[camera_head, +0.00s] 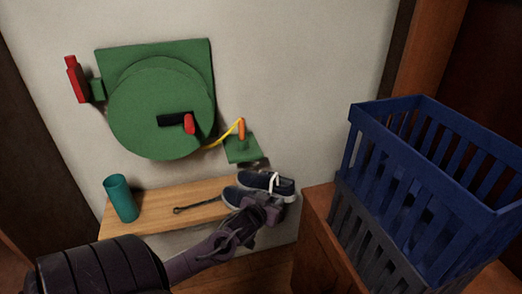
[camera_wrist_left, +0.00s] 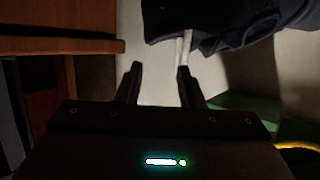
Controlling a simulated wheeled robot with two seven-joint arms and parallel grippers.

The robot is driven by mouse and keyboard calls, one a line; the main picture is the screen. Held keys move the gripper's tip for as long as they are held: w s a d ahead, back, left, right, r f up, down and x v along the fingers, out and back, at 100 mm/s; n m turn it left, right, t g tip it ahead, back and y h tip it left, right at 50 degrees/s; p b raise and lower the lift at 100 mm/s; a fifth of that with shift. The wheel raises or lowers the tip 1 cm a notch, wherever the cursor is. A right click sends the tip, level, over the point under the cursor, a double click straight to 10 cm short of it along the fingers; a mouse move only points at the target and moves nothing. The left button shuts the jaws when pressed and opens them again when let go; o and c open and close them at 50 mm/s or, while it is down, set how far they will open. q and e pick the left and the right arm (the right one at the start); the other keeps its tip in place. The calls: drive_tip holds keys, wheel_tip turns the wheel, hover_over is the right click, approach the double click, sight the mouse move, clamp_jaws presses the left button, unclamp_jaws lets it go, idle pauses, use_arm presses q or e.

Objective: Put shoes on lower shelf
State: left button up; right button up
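A pair of dark navy shoes with pale soles sits at the right end of a wooden wall shelf: one shoe (camera_head: 265,182) lies behind the other (camera_head: 240,198). A white strip shows on the rear shoe. My left gripper (camera_head: 268,206) is at the front of the shoes and hides part of the nearer one. In the left wrist view its two fingers are apart (camera_wrist_left: 158,78), with bare wall showing between them. Dark blue cloth-like material, likely a shoe (camera_wrist_left: 235,22), hangs at the top, and its white strip reaches the right fingertip. My right gripper is not in view.
The shelf (camera_head: 160,213) also holds a teal cup (camera_head: 121,199) and a dark tool (camera_head: 198,205). A green hose reel (camera_head: 160,108) is on the wall above. A blue basket (camera_head: 437,165) stands on a wooden cabinet (camera_head: 325,248) at the right, close beside the shoes.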

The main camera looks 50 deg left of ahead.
sight(276, 175)
use_arm(q)
drive_tip(key=shift+t, duration=0.7)
drive_tip(key=a, duration=0.1)
drive_tip(key=w+a+r, duration=0.1)
drive_tip(key=a, duration=0.1)
drive_tip(key=a+r, duration=0.1)
drive_tip(key=shift+w+a+r, duration=0.15)
drive_tip(key=shift+w+r, duration=0.05)
drive_tip(key=shift+w, duration=0.2)
drive_tip(key=shift+w+a, duration=0.35)
drive_tip(key=shift+w, duration=0.4)
drive_tip(key=x, duration=0.5)
drive_tip(key=shift+w+b, duration=0.1)
drive_tip(key=shift+b, duration=0.3)
drive_tip(key=shift+w+a+f, duration=0.1)
drive_tip(key=shift+w+f, duration=0.05)
drive_tip(key=shift+w, duration=0.3)
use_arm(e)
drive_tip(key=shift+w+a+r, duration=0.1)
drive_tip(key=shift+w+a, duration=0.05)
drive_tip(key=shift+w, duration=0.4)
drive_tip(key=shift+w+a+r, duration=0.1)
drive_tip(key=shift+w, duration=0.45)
use_arm(q)
clamp_jaws()
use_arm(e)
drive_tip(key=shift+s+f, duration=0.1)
